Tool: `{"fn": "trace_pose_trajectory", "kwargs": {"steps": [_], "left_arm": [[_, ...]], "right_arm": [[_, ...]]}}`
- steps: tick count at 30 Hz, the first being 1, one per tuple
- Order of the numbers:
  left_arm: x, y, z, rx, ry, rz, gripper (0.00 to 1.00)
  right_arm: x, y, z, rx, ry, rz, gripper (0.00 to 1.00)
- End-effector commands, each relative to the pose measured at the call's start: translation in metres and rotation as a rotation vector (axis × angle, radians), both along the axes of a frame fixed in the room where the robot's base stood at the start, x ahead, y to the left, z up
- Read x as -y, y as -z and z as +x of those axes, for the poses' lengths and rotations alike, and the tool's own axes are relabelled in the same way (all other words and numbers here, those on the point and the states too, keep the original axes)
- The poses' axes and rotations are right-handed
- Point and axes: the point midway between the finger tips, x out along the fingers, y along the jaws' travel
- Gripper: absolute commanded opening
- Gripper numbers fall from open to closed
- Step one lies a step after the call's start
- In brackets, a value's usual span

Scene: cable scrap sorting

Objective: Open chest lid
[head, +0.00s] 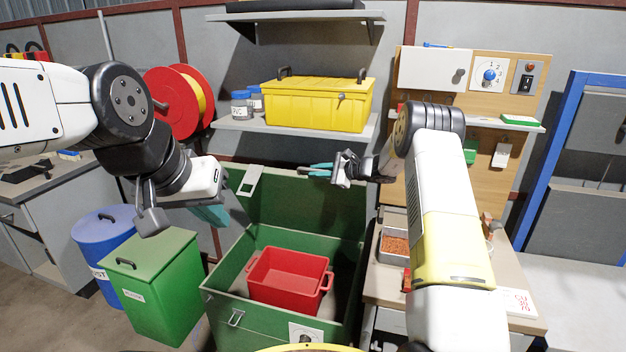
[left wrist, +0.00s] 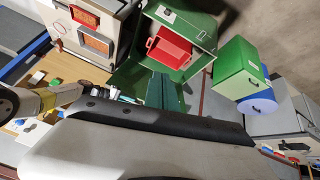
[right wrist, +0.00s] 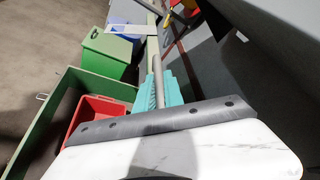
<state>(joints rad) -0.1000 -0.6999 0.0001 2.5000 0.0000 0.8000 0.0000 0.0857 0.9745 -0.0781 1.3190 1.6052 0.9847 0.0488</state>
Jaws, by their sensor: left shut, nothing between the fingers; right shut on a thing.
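The green chest (head: 222,300) stands open in the middle of the head view. Its lid (head: 285,205) is raised, upright at the back, with a pale latch plate (head: 249,181) near its top left. A red crate (head: 290,273) with side handles sits inside. My right gripper (head: 318,170) is at the lid's upper edge, its teal fingers shut on it; in the right wrist view (right wrist: 158,90) a thin pale edge runs between them. My left gripper (head: 212,213) is shut and empty, left of the lid. It also shows in the left wrist view (left wrist: 160,90).
A green bin (head: 160,290) and a blue drum (head: 95,240) stand left of the chest. A yellow toolbox (head: 318,105) sits on the shelf (head: 225,124) above. A workbench with a tray (head: 393,262) is close on the right.

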Motion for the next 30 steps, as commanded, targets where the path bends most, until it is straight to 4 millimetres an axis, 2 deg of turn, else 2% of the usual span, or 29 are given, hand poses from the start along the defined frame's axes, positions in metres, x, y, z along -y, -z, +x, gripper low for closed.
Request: {"fn": "trace_pose_trajectory", "kwargs": {"steps": [12,14,17,20,30], "left_arm": [[0.0,0.0,0.001,0.001,0.0,0.0,0.0],[0.0,-0.001,0.004,0.005,0.0,0.001,0.0],[0.0,-0.003,0.02,0.028,-0.002,0.005,0.0],[0.0,-0.007,0.052,0.073,-0.005,0.014,0.0],[0.005,-0.01,0.208,0.326,0.003,0.054,0.0]], "right_arm": [[0.003,-0.003,0.005,-0.002,0.006,0.0,0.0],[0.003,-0.003,0.005,-0.001,0.005,0.0,0.0],[0.003,-0.003,0.005,-0.001,0.005,0.0,0.0],[0.003,-0.003,0.005,0.0,0.006,0.0,0.0],[0.003,-0.004,0.005,0.0,0.005,0.001,0.0]]}}
